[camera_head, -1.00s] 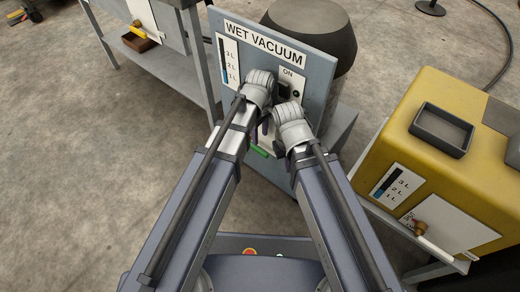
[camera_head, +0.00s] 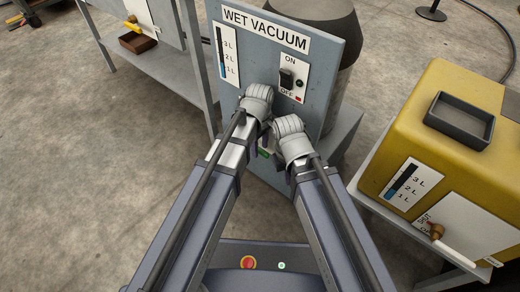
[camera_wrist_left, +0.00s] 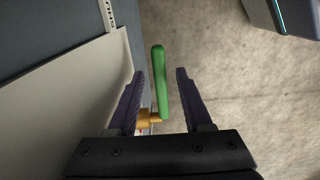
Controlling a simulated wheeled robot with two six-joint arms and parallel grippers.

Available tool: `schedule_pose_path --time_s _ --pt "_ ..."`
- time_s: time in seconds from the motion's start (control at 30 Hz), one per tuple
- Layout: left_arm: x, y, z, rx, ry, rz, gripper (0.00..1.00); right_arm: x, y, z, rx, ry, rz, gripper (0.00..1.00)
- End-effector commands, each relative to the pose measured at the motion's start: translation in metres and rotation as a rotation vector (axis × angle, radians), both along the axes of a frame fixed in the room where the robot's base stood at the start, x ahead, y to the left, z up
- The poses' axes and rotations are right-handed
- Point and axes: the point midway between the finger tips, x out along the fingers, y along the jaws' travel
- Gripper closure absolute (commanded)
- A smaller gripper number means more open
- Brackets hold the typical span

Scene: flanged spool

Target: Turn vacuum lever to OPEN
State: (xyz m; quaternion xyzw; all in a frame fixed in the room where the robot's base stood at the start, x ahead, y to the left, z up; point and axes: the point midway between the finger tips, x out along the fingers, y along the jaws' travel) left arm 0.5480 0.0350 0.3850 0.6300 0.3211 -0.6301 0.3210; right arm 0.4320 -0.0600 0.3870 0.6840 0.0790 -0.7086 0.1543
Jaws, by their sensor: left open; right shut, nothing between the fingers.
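The vacuum lever is a green handle (camera_wrist_left: 161,85) on a brass fitting (camera_wrist_left: 150,118) in the left wrist view. It stands between the two dark fingers of my left gripper (camera_wrist_left: 160,73), which is open, with gaps to the fingers. In the head view, a small green part of the lever (camera_head: 263,153) shows between my wrists, low on the wet vacuum's grey panel (camera_head: 232,93). My left gripper (camera_head: 262,138) is mostly hidden there by its own wrist. My right gripper (camera_head: 274,150) is shut and empty close beside it, its fingers mostly hidden.
The panel has an ON/OFF switch (camera_head: 287,80) and a level gauge (camera_head: 227,55). A yellow machine (camera_head: 408,140) with a dark tray (camera_head: 460,121) and its own brass valve (camera_head: 436,231) stands at right. A metal bench (camera_head: 160,66) stands at left.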

Motion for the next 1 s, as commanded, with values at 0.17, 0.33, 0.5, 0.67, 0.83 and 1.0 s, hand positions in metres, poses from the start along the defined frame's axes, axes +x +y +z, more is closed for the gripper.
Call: schedule_pose_path --time_s 0.17,0.33,0.5,0.67,0.83,1.0 --pt "0.0000 0.0000 0.0009 0.000 0.000 0.000 0.50 0.0000 0.0000 0.0009 0.000 0.000 0.000 1.00" --pt "0.0000 0.0000 0.0009 0.000 0.000 0.000 0.69 0.0000 0.0000 0.0009 0.000 0.000 0.000 1.00" --pt "0.0000 0.0000 0.0008 0.000 0.000 0.000 0.88 0.0000 0.0000 0.0008 0.000 0.000 0.000 1.00" --pt "0.0000 0.0000 0.0008 0.000 0.000 0.000 1.00 0.0000 0.0000 0.0008 0.000 0.000 0.000 1.00" --pt "0.0000 0.0000 0.0008 0.000 0.000 0.000 1.00 0.0000 0.0000 0.0008 0.000 0.000 0.000 1.00" --pt "0.0000 0.0000 0.0008 0.000 0.000 0.000 1.00 0.0000 0.0000 0.0008 0.000 0.000 0.000 1.00"
